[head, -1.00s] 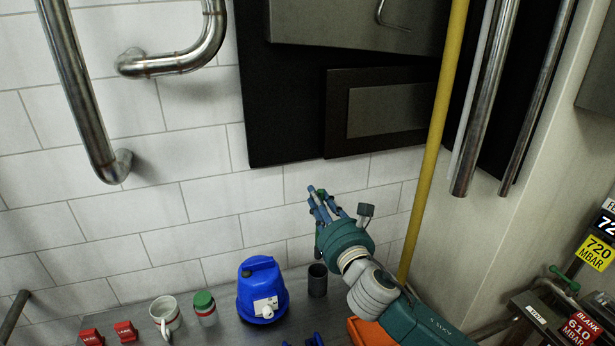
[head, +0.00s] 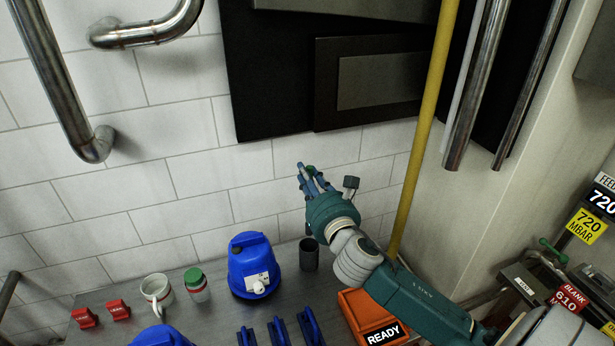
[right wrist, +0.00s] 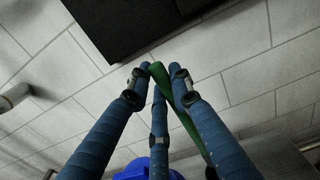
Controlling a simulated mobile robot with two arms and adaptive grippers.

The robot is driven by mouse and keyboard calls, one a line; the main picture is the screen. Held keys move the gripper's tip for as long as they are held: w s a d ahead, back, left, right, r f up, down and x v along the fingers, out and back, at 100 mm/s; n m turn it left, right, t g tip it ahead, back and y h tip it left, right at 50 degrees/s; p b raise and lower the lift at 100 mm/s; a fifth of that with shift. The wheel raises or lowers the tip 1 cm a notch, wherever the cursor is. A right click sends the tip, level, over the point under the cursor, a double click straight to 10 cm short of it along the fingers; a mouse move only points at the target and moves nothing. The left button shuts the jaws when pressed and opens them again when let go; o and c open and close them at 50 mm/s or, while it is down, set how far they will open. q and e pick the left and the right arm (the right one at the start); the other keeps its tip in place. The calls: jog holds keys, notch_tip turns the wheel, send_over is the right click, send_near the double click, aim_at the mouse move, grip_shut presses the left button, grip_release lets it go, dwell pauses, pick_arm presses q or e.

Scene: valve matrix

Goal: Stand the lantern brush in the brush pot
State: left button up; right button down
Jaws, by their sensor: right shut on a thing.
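The brush pot (head: 309,258) is a dark grey open cylinder on the metal bench, just right of a blue lantern-like housing. My right gripper (head: 306,174) is above the pot, with its blue fingers pointing up and left. In the right wrist view the fingers are shut on a slim green rod (right wrist: 187,122), which looks like the handle of the lantern brush. The brush's head cannot be made out. My left gripper is not in view.
The blue housing (head: 252,270) stands close left of the pot. A jar with a green lid (head: 196,285), a white mug (head: 157,290) and red blocks (head: 85,318) are further left. Several blue tools (head: 312,327) lie in front. An orange bin (head: 365,318) and a yellow pipe (head: 415,160) are at the right.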

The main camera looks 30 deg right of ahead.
jog(key=shift+f+b, duration=3.7)
jog(key=shift+f, duration=1.15)
jog(key=c, duration=1.5)
grip_release()
jog(key=v, duration=1.2)
jog(key=shift+f, duration=0.1)
